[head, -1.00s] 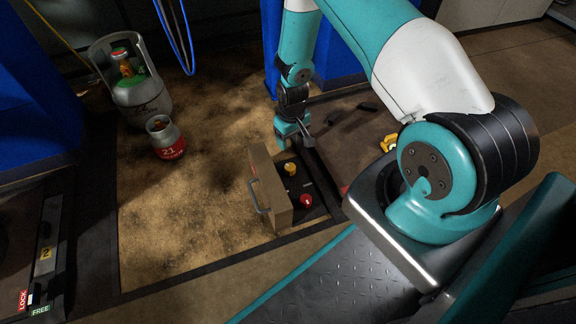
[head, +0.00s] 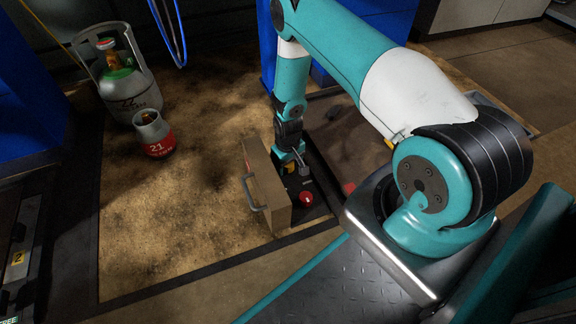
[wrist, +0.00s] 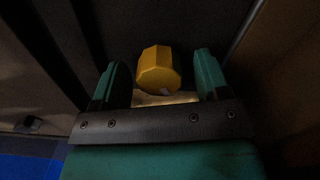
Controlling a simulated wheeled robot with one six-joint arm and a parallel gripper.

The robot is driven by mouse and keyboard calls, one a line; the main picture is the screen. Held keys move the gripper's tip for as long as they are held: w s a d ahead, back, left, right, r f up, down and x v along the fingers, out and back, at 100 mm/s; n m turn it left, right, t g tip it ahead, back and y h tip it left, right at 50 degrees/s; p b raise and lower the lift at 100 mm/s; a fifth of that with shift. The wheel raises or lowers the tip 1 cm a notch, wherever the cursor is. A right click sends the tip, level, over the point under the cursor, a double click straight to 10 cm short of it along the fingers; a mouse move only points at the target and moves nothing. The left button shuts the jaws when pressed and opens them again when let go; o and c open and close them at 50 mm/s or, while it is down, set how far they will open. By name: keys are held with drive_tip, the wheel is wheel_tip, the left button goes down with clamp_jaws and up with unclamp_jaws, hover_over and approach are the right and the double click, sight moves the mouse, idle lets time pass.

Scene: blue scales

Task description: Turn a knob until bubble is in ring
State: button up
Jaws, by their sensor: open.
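A yellow faceted knob (wrist: 158,68) stands between the two green fingers of my gripper (wrist: 165,82) in the wrist view. The fingers are open, with a gap on each side of the knob. In the head view my gripper (head: 290,160) is at the panel beside the tan box, and the yellow knob (head: 291,168) is partly hidden by it. A red knob (head: 306,198) sits nearer on the same dark panel. No bubble or ring can be made out in either view.
A tan box side with a metal handle (head: 252,195) stands left of the knobs. A grey gas cylinder (head: 128,88) and a smaller red-banded cylinder (head: 155,135) stand on the mat (head: 170,240) at the left. The mat's front is clear.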

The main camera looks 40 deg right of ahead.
drive_tip(key=shift+c, duration=0.5)
drive_tip(key=c, duration=0.8)
drive_tip(key=n+p, duration=0.1)
drive_tip(key=p, duration=0.1)
drive_tip(key=shift+r+n+p, duration=0.3)
drive_tip(key=shift+n, duration=0.1)
drive_tip(key=shift+c, duration=0.2)
drive_tip(key=shift+f+n+p, duration=0.1)
drive_tip(key=shift+n+p, duration=0.65)
drive_tip(key=shift+n, duration=0.35)
drive_tip(key=shift+f+n, duration=0.2)
drive_tip(key=shift+n, duration=0.3)
drive_tip(key=o, duration=0.9)
drive_tip(key=shift+o, duration=0.2)
